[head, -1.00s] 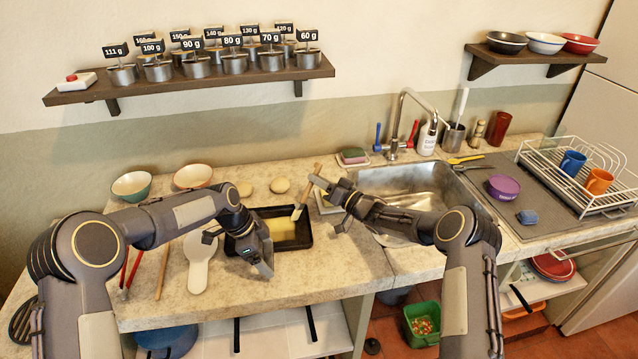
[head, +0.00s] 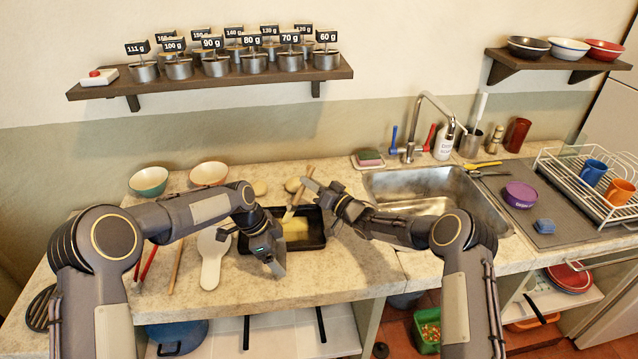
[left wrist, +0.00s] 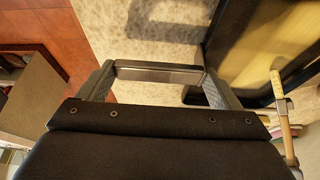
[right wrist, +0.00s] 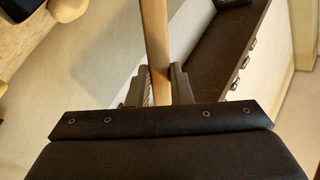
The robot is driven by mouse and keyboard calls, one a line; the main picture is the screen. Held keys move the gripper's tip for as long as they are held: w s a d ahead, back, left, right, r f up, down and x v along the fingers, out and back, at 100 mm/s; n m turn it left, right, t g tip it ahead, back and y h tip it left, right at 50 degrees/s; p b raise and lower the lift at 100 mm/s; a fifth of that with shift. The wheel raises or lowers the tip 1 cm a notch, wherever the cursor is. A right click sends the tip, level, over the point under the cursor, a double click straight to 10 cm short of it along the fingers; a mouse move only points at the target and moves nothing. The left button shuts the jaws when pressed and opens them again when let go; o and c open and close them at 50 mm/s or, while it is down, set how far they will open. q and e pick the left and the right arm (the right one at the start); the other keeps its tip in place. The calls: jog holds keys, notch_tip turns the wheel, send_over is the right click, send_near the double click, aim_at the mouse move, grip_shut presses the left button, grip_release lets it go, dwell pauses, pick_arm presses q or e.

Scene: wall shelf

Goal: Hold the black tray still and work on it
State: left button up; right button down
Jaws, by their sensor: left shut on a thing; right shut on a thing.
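The black tray (head: 316,243) lies on the counter with a yellow layer (head: 297,230) on its floor. It also shows at the upper right of the left wrist view (left wrist: 214,35). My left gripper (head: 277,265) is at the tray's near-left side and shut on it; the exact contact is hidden. My right gripper (head: 322,189) is shut on the wooden handle of a brush (head: 299,198). The handle runs between its fingers in the right wrist view (right wrist: 154,35). The brush slants down over the tray; whether its bristles touch is hard to tell.
A white paddle-shaped board (head: 211,262) lies left of the tray. Two bowls (head: 149,181) (head: 209,173) stand behind it. The sink (head: 440,190) is to the right. A shelf of labelled weights (head: 215,78) hangs above. Counter in front of the tray is clear.

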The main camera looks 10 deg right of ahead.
jog(key=a, duration=0.8)
jog(key=shift+w+a, duration=0.25)
jog(key=shift+a, duration=0.05)
dwell(0.4)
jog(key=shift+r, duration=3)
notch_tip(320, 180, up, 3)
